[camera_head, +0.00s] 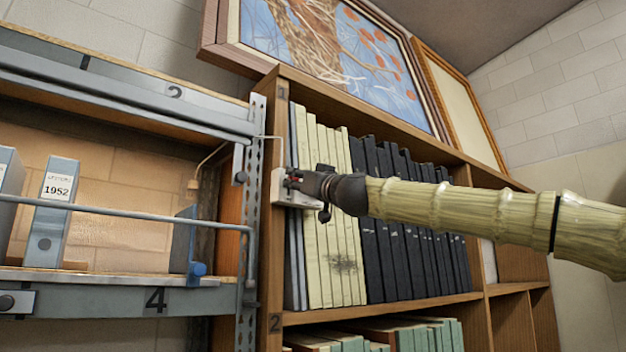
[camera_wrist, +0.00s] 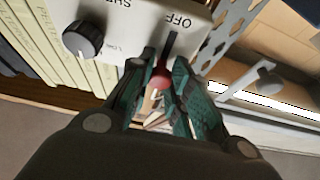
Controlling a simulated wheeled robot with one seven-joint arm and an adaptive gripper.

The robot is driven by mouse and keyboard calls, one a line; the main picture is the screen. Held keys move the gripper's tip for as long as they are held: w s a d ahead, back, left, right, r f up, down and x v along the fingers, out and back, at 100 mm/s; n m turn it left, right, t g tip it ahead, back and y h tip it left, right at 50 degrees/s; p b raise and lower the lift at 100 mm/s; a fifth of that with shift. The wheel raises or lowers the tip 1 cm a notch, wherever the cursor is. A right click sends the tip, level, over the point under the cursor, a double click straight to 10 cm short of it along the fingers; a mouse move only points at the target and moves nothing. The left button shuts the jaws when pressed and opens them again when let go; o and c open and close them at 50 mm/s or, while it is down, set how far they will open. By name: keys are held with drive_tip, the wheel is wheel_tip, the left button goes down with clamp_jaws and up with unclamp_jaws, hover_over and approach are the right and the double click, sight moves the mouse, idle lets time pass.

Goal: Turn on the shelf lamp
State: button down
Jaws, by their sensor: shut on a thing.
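A white switch box (camera_head: 279,188) is mounted on the bookcase's left upright in the head view. It fills the top of the wrist view (camera_wrist: 120,22), with a dark slot, the word OFF beside the slot's upper end, and a black knob (camera_wrist: 83,39). A red-tipped lever (camera_wrist: 161,77) shows at the slot's lower end, away from OFF. My gripper (camera_wrist: 160,88) is shut on this lever, which sits between its green-padded fingers. In the head view my gripper (camera_head: 308,183) reaches the box from the right. The back compartment of the left rack looks warmly lit (camera_head: 120,225).
A metal rack (camera_head: 120,283) with a rail and a binder marked 1952 (camera_head: 56,208) stands left. Pale (camera_head: 330,225) and black books (camera_head: 405,235) fill the bookcase behind my arm. A framed picture (camera_head: 335,50) stands on top.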

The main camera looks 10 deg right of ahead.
drive_tip(key=shift+s+d+r, duration=0.15)
drive_tip(key=shift+r, duration=0.25)
drive_tip(key=c, duration=1.3)
unclamp_jaws()
drive_tip(key=shift+o, duration=0.2)
drive_tip(key=shift+f, duration=0.25)
drive_tip(key=v, duration=1.2)
drive_tip(key=shift+d, duration=0.15)
